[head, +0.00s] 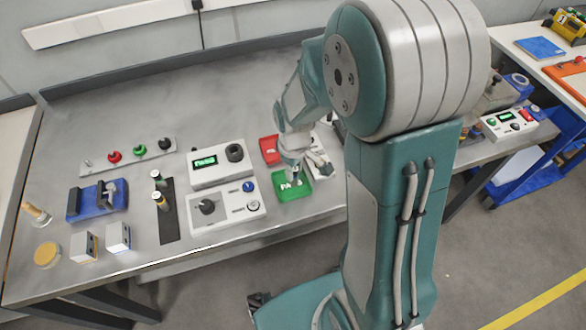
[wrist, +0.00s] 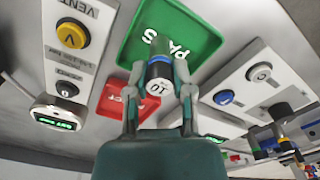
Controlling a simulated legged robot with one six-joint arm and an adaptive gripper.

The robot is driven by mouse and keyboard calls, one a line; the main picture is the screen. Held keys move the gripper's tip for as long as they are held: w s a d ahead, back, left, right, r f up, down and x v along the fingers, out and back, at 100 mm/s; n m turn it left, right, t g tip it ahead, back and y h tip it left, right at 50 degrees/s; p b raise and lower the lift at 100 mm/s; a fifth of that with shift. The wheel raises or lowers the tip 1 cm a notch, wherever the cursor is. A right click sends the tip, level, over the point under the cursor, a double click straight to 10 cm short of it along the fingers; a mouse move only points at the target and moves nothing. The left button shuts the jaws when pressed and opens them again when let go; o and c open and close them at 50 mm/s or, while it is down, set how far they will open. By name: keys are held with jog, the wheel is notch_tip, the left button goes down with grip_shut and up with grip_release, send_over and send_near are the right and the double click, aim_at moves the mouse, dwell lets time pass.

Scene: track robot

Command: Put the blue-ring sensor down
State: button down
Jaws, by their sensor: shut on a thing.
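In the head view my gripper (head: 296,176) is low at the green tray (head: 291,194), and the sensor is too small to make out clearly.
A red tray (head: 268,145) lies just behind the green one. A display box (head: 220,172) and a control box with knobs (head: 230,214) stand to the left. Further left are a black rack (head: 168,225) with small cylinders and a blue fixture (head: 97,202). The bench's back is clear.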

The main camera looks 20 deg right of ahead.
jog(key=shift+a, duration=0.45)
jog(key=shift+c, duration=2.4)
grip_release()
jog(key=shift+a, duration=0.25)
jog(key=shift+d, duration=0.45)
notch_tip(320, 180, up, 12)
jog(key=s+r+m+t, duration=0.5)
jog(key=s+r, duration=0.5)
jog(key=s, duration=0.4)
jog(key=shift+s+a+m+t, duration=0.15)
jog(key=shift+m+t, duration=0.15)
jog(key=shift+m, duration=0.6)
